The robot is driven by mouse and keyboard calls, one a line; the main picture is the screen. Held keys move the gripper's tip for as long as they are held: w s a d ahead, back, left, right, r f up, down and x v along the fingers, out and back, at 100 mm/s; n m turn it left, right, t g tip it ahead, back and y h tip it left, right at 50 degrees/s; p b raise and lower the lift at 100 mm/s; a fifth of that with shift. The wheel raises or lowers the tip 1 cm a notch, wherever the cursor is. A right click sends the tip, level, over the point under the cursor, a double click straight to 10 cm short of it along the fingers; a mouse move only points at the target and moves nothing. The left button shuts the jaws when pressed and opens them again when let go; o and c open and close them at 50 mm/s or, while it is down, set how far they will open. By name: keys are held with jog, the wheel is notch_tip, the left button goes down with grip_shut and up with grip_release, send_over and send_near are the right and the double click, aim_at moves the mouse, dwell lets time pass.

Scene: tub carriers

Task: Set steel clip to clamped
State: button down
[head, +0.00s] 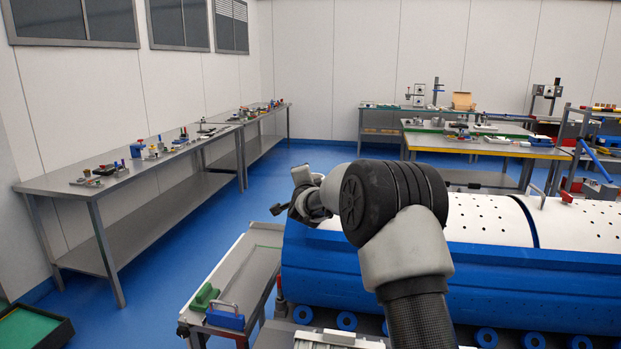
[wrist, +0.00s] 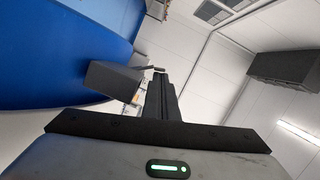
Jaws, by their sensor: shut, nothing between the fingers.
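My gripper (head: 281,208) hangs in the air at the left end of a big blue carrier (head: 420,270) with white perforated panels on top. In the wrist view the gripper (wrist: 150,76) shows its dark fingers, shut with nothing held. I cannot pick out the steel clip for sure. A thin grey bracket (head: 541,190) stands up on the carrier's top beside a small red part, but I cannot tell whether it is the clip or how it is set. My arm hides part of the carrier's top. The blue body (wrist: 60,45) fills the wrist view's upper left.
A narrow grey bench (head: 245,270) at lower left holds a green block (head: 204,297) and a blue block with a metal handle (head: 225,317). A long steel bench (head: 130,185) with small parts lines the left wall. Blue floor between is clear.

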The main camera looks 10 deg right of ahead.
jog(key=n+p, duration=0.1)
jog(key=a+n+p, duration=0.1)
jog(key=shift+w+a+r+n+g+p, duration=0.15)
jog(key=shift+a+r+n+g+p, duration=0.15)
jog(key=shift+p, duration=0.1)
jog(key=n+p, duration=0.1)
jog(key=a+n+p, duration=0.1)
jog(key=p, duration=0.1)
jog(key=shift+w+f+g+h, duration=0.2)
jog(key=shift+g+h, duration=0.1)
jog(key=shift+h, duration=0.1)
jog(key=shift+w+a+f+n+g+h+p, duration=0.1)
jog(key=shift+a+f+n+g+h+p, duration=0.15)
jog(key=shift+n+p, duration=0.2)
jog(key=shift+w+a+f+n+g+h+p, duration=0.15)
jog(key=shift+f+n+p, duration=0.15)
jog(key=shift+n, duration=0.25)
jog(key=shift+a+f, duration=0.1)
jog(key=shift+f, duration=0.2)
jog(key=shift+a+f, duration=0.15)
